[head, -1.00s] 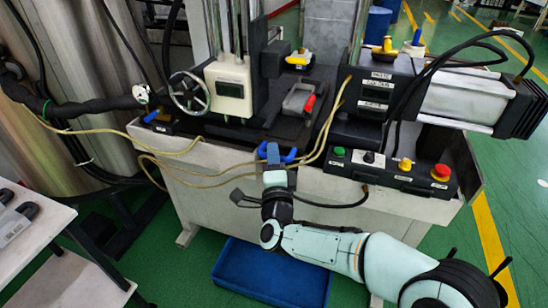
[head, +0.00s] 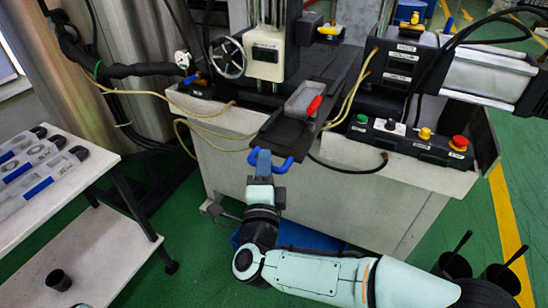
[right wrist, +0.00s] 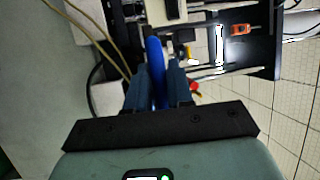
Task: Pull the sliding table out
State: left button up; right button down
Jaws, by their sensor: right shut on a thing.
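The sliding table (head: 285,132) is a dark flat slide that sticks out past the front edge of the machine bench. A grey mould with a red handle (head: 313,106) sits on it. A blue handle (head: 284,166) is at the slide's front end. My right gripper (head: 263,165) is shut on the blue handle, and the right wrist view shows the blue bar (right wrist: 157,75) between its fingers. My left gripper is not in view.
A white side table (head: 60,185) with several blue-handled tools stands at the left. A control box with coloured buttons (head: 410,136) is on the bench, right of the slide. A blue bin is partly hidden behind my right arm.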

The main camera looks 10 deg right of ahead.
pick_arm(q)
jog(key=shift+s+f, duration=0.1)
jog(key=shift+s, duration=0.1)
pick_arm(e)
jog(key=shift+s+a, duration=0.35)
jog(key=shift+s, duration=0.2)
jog(key=c, duration=1.1)
grip_release()
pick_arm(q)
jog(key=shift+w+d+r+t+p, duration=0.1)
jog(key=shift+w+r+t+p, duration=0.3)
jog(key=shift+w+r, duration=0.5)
pick_arm(e)
jog(key=v, duration=1.3)
jog(key=shift+s, duration=0.2)
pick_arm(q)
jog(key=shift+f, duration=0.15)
pick_arm(e)
jog(key=shift+a, duration=0.1)
